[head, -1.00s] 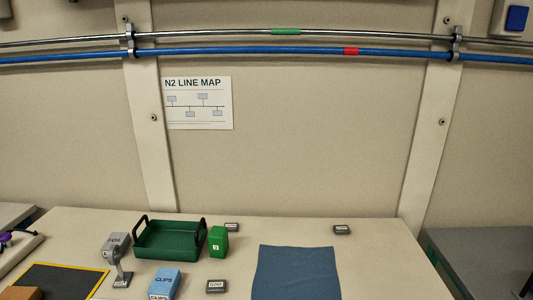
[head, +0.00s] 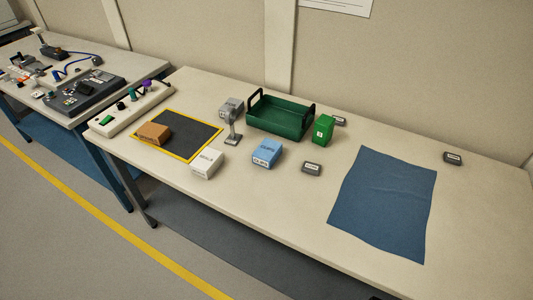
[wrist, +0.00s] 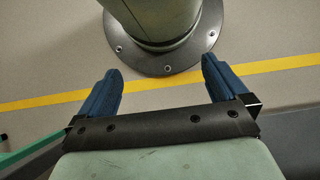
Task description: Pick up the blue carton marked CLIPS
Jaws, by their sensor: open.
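The blue carton marked CLIPS (head: 266,153) stands on the light table in the head view, near the middle of the front half. A white carton (head: 207,164) is to its left and a small dark block (head: 312,168) is to its right, both apart from it. My gripper (wrist: 162,90) shows only in the wrist view, with two blue fingers spread wide and nothing between them. Below it are the floor and a round bolted base plate, so the gripper is away from the carton. The carton is not in the wrist view.
A green tray (head: 280,130) with black handles and a green carton (head: 323,130) stand behind. A grey stand (head: 232,130) and a grey carton (head: 229,106) are to the left. A brown carton (head: 154,133) is on a yellow-edged black mat (head: 193,148). A blue cloth (head: 385,200) lies right.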

